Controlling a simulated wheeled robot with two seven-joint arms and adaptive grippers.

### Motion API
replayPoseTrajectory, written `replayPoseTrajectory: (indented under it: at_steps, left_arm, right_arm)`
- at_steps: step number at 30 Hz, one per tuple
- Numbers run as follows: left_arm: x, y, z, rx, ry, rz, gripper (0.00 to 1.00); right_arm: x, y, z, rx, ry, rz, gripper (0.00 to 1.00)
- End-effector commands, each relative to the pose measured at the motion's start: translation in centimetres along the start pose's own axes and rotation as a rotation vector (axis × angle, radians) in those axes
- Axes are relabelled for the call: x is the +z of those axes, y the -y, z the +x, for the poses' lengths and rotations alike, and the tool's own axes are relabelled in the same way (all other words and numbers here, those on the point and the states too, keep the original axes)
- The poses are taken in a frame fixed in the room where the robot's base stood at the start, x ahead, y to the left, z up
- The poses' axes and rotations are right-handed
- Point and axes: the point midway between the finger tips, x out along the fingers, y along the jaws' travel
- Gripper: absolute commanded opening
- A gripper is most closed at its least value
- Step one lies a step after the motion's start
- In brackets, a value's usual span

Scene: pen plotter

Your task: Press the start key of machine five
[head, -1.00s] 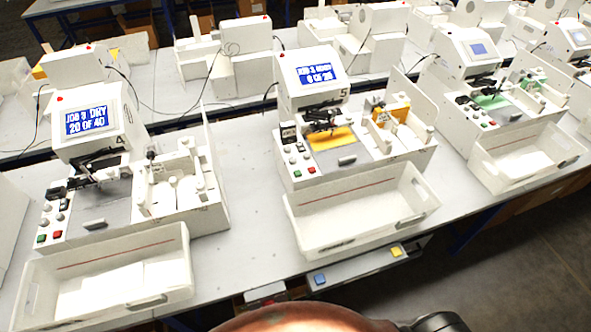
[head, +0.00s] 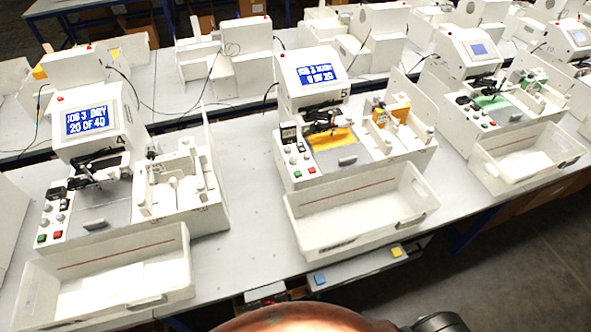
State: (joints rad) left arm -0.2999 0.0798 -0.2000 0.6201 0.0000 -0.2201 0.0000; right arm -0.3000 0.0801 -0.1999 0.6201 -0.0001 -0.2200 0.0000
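Machine five (head: 313,92), a white pen plotter marked 5, stands on the middle of the long table. Its lit blue screen (head: 314,75) shows white text too blurred to read surely. On its front left panel are several grey knobs, a green key (head: 297,174) and a red key (head: 311,170); their labels are too small to read. A yellow sheet (head: 333,139) lies on its bed under the pen head. Nothing touches the panel. Neither of my grippers is in view.
Machine four (head: 92,125) stands to the left, its screen reading JOB 3 DRY, 20 OF 40. Another plotter (head: 468,50) stands to the right. A white bin (head: 345,238) sits in front of machine five. Bare table (head: 247,200) lies between machines four and five.

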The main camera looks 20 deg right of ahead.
Motion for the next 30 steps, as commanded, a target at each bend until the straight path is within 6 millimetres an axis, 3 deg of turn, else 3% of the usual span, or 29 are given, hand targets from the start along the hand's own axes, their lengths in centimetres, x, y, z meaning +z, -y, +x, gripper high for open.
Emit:
replayPoseTrajectory:
  at_steps: [11, 24, 30]
  left_arm:
    - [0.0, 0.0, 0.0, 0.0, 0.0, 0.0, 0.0]
    - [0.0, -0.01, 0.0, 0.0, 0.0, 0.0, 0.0]
    - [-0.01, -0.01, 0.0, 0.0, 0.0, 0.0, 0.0]
  right_arm:
    - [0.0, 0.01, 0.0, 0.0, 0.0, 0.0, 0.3]
    - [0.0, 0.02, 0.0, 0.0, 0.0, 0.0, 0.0]
    - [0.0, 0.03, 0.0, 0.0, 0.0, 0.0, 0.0]
